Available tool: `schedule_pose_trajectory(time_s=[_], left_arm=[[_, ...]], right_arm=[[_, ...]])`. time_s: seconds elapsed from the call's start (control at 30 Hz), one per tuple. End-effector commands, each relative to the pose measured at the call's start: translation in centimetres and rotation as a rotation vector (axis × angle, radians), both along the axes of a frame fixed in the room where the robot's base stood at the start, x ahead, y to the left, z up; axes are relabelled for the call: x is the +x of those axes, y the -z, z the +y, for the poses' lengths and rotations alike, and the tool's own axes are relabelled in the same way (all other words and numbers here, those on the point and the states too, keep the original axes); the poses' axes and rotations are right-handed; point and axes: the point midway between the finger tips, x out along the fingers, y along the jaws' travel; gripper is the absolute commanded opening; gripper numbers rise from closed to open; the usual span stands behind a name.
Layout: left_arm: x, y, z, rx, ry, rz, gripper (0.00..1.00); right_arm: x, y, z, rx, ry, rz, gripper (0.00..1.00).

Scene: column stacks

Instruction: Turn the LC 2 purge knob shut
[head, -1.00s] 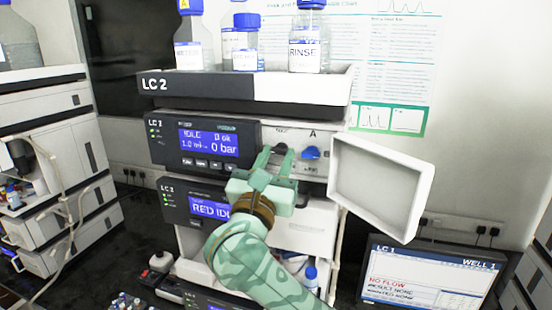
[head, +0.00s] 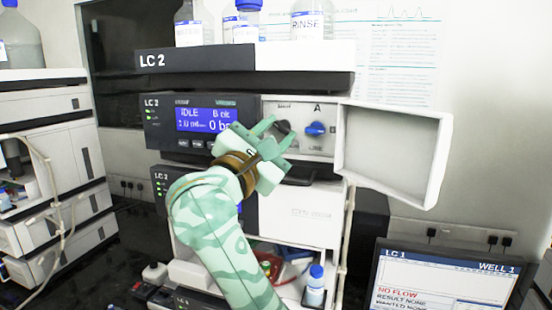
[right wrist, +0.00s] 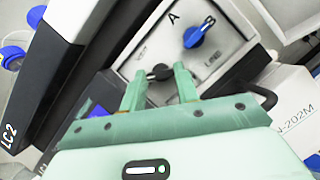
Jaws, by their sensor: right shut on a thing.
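The LC 2 pump module (head: 170,120) has a pale front panel on its right. A round black knob (head: 283,128) sits there, left of a blue knob (head: 316,129) under the letter A; I take the black one as the purge knob. My right gripper (head: 279,130) reaches it from below left, its green fingers either side of it. In the right wrist view the black knob (right wrist: 158,72) is between the fingertips, partly hidden; the gripper is shut on it. The blue knob (right wrist: 199,32) is clear of the fingers. My left gripper is not in view.
A white door (head: 393,155) stands swung open to the right of the panel. A tray (head: 300,58) with bottles, one marked RINSE (head: 312,20), is above. A monitor (head: 445,275) showing NO FLOW is at lower right. A small blue-capped bottle (head: 315,285) stands below.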

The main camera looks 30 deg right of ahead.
Motion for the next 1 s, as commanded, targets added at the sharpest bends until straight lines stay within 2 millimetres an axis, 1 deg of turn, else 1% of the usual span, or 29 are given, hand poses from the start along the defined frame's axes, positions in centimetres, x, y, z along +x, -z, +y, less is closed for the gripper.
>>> schedule_pose_trajectory(time_s=[0.03, 0.1, 0.4, 0.7, 1.0], left_arm=[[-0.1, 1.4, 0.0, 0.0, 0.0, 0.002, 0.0], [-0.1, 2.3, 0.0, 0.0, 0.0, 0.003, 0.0], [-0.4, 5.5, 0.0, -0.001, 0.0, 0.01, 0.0], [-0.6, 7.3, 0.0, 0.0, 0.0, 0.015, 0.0], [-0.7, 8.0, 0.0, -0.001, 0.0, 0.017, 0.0]], right_arm=[[0.1, 0.6, 0.1, 0.033, -0.001, -0.035, 0.08], [0.1, 0.6, 0.1, 0.076, -0.002, -0.085, 0.08], [0.3, 0.2, 0.2, 0.261, -0.002, -0.3, 0.08], [0.3, -0.2, 0.2, 0.437, -0.002, -0.507, 0.08], [0.3, -0.4, 0.2, 0.565, -0.002, -0.656, 0.08]])
